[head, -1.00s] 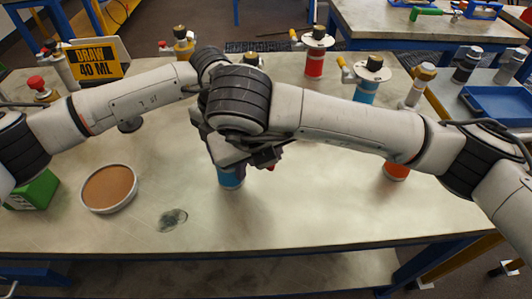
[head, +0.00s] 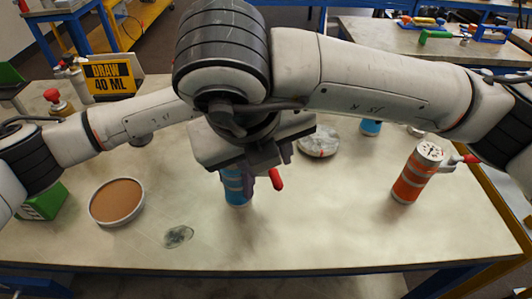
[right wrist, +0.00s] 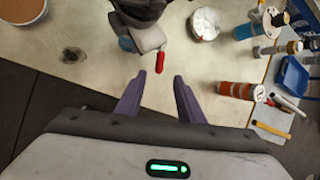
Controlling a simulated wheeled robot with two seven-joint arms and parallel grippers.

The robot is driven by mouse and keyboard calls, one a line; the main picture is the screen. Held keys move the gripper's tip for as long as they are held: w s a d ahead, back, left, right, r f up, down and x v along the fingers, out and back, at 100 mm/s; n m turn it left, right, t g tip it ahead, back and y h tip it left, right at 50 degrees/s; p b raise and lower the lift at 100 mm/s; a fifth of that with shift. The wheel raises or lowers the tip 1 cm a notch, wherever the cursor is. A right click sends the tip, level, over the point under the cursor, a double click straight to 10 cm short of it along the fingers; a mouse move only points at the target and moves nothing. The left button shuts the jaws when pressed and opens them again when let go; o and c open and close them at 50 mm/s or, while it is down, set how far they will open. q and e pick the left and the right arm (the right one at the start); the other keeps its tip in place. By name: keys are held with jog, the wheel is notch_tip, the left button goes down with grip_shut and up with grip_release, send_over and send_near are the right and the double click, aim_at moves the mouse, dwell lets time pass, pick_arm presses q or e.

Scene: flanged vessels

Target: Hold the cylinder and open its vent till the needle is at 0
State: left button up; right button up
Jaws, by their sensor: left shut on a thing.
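A blue cylinder (head: 238,190) stands on the bench with a red lever (head: 277,179) at its upper right. My left gripper (head: 246,172) is shut on it near the top; my right wrist hides much of this in the head view. The right wrist view also shows the blue cylinder (right wrist: 126,44), the left gripper (right wrist: 147,38) and the red lever (right wrist: 160,62). My right gripper (right wrist: 158,80) is open and empty, its purple fingers apart, with the lever just beyond the fingertips in that view. I cannot see the blue cylinder's gauge or needle.
An orange cylinder (head: 411,176) with a gauge and red lever stands at the right. A round pale disc (head: 318,141) lies behind my grippers.

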jog(key=shift+v, duration=0.8)
jog(key=shift+c, duration=1.4)
jog(key=shift+w+d+f+m+g, duration=0.15)
jog(key=shift+w+d+m+g, duration=0.05)
jog(key=shift+m+g, duration=0.1)
jog(key=c, duration=0.3)
jog(key=w+d+m+g+y, duration=0.1)
jog(key=d+m+g, duration=0.1)
jog(key=m, duration=0.1)
jog(key=w+d+f+m+g+y, duration=0.1)
jog(key=w+d+m+g, duration=0.1)
jog(key=m, duration=0.1)
jog(key=w+d+m+g+y, duration=0.1)
jog(key=w+d+m+g, duration=0.1)
jog(key=m, duration=0.1)
jog(key=shift+d+f+m+y, duration=0.15)
jog(key=shift+f+m+y, duration=0.15)
jog(key=shift+f+y, duration=0.1)
grip_shut()
jog(key=m+g+y, duration=0.2)
jog(key=m+y, duration=0.4)
jog(key=m, duration=0.2)
send_near(279, 176)
jog(key=x, duration=0.6)
jog(key=shift+s+f, duration=0.1)
jog(key=shift+f, duration=0.1)
